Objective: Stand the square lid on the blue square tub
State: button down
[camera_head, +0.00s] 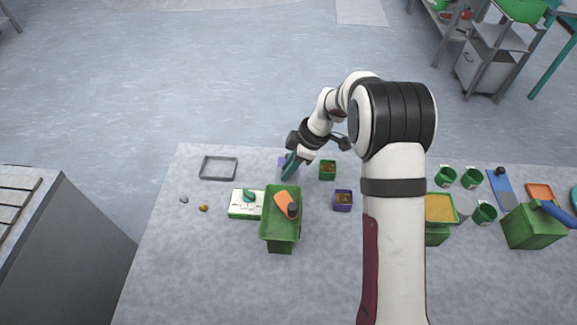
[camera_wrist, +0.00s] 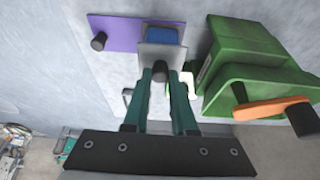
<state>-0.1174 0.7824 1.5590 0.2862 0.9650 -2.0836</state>
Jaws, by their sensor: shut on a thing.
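My gripper (camera_wrist: 165,72) is shut on the dark knob of a pale grey square lid (camera_wrist: 160,54) in the wrist view. The blue square tub (camera_wrist: 163,36) shows just past the lid's edge, and the lid covers part of it. I cannot tell whether lid and tub touch. In the head view my gripper (camera_head: 289,172) hangs over the left-middle of the table, and the lid and the blue tub are hidden or too small to tell there.
A purple plate with a dark knob (camera_wrist: 120,30) lies by the tub. A white-green scale (camera_head: 240,211), small green tub (camera_head: 327,174) and purple tub (camera_head: 343,207) are near. A grey tray (camera_head: 218,158) lies left.

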jog(key=shift+f, duration=0.4)
dwell(0.5)
jog(key=shift+c, duration=1.2)
grip_release()
notch_tip(320, 180, up, 6)
jog(key=shift+f, duration=0.1)
jog(key=shift+r, duration=0.6)
